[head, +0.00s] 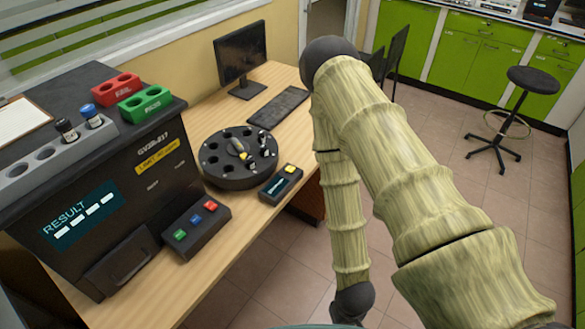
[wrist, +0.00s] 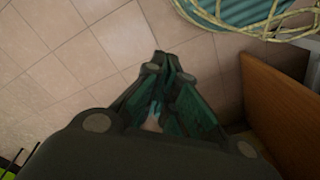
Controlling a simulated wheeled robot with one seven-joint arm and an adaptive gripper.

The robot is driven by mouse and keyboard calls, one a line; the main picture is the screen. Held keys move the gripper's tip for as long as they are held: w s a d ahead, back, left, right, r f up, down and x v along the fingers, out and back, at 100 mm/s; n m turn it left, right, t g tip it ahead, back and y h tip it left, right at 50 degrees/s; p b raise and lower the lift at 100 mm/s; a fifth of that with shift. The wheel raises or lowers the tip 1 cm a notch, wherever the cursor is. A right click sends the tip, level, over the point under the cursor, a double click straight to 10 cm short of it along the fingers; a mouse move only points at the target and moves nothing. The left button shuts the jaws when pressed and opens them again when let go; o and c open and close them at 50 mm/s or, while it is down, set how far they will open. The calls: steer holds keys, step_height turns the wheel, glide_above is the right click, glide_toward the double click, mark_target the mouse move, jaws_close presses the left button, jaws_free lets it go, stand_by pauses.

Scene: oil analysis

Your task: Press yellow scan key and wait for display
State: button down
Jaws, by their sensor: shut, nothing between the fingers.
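The yellow scan key (head: 290,169) sits at the upper end of a small dark handheld scanner (head: 281,184) lying on the wooden desk. The scanner has a small display (head: 276,187) with faint marks that are too small to read. In the wrist view my gripper (wrist: 158,58) is shut and empty, pointing down over the tiled floor. It is away from the scanner, beside a brown wooden panel. In the head view the arm hangs over the floor to the right of the desk, and the fingers are out of sight.
A round black carousel (head: 238,160) stands just behind the scanner. A box with green, blue and red buttons (head: 194,228) is to its left, before the large analyser (head: 100,205) showing RESULT dashes. A monitor (head: 240,54) and keyboard (head: 278,107) are farther back. A stool (head: 533,80) stands on the floor.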

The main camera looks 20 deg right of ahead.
steer(key=w+a+r+m+t+y+p, duration=0.1)
steer(key=w+r+m+p, duration=0.15)
steer(key=w, duration=0.35)
steer(key=w+a+r+m+t+p, duration=0.1)
steer(key=w+r+m, duration=0.15)
steer(key=w, duration=0.45)
step_height(320, 180, up, 24)
steer(key=m+t+y+p, duration=0.2)
steer(key=m+t+p, duration=0.5)
steer(key=m, duration=1)
glide_above(288, 170)
steer(key=shift+w+g+p, duration=0.1)
steer(key=shift+g+p, duration=0.2)
steer(key=shift+f, duration=0.15)
steer(key=shift+f+b, duration=2.45)
steer(key=shift+f, duration=1.9)
steer(key=shift+f, duration=0.1)
steer(key=shift+f+b, duration=0.3)
steer(key=shift+b, duration=0.05)
